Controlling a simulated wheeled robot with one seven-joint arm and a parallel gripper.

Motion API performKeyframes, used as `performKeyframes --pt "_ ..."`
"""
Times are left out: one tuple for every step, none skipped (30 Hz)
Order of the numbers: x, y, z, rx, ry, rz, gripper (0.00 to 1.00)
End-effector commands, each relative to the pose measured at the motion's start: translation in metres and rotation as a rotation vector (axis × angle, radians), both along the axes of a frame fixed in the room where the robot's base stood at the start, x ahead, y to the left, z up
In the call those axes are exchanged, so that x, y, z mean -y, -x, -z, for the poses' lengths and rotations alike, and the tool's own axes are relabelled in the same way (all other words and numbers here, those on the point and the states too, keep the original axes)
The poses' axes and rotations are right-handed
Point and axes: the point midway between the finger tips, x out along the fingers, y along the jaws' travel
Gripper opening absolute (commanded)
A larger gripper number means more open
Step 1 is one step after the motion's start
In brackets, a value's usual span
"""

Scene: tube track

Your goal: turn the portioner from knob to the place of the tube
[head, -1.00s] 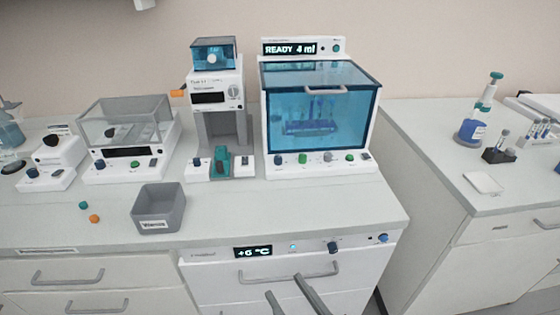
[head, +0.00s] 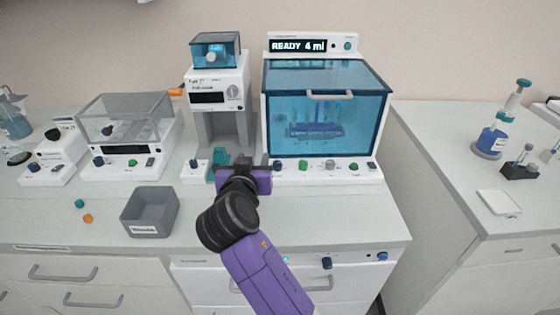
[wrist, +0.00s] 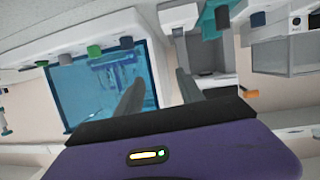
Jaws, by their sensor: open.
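The portioner (head: 216,88) is the tall white machine with a blue clear box on top, a dark display, a round dial (head: 232,91) and an orange part (head: 176,92) on its left side. A teal piece (head: 217,160) sits at its base beside a dark blue knob (head: 194,164). My purple gripper (head: 243,166) is in front of the base and hides part of it. In the wrist view, which looks upside down, my open gripper (wrist: 160,78) has empty fingers apart from the teal piece (wrist: 208,20). I cannot tell where the tube's place is.
A blue-glass cabinet (head: 325,105) reading "READY 4 ml", with a tube rack inside, stands close on the right. A clear-lidded balance (head: 125,130) stands left. A grey bin (head: 150,212) and two small caps lie on the front counter. Another counter stands right, past a gap.

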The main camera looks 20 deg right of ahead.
Motion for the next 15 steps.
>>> performKeyframes --pt "0.008 0.005 0.014 -0.033 -0.007 0.045 0.45" --pt "0.013 0.009 0.020 -0.048 -0.013 0.074 0.45" --pt "0.019 0.013 0.026 -0.063 -0.024 0.108 0.45" --pt "0.023 0.016 0.029 -0.070 -0.032 0.131 0.45" --pt "0.026 0.018 0.031 -0.075 -0.040 0.150 0.45" --pt "0.029 0.021 0.032 -0.079 -0.054 0.170 0.45" --pt "0.030 0.023 0.034 -0.081 -0.063 0.182 0.45" --pt "0.032 0.023 0.036 -0.083 -0.072 0.189 0.45" --pt "0.033 0.022 0.037 -0.081 -0.079 0.194 0.45" --pt "0.034 0.020 0.037 -0.079 -0.081 0.194 0.45" --pt "0.035 0.018 0.038 -0.078 -0.082 0.194 0.45" --pt "0.037 0.015 0.040 -0.078 -0.082 0.194 0.45" --pt "0.040 0.012 0.041 -0.079 -0.081 0.194 0.45" --pt "0.042 0.008 0.043 -0.079 -0.081 0.193 0.45" --pt "0.046 0.003 0.045 -0.079 -0.081 0.193 0.45"
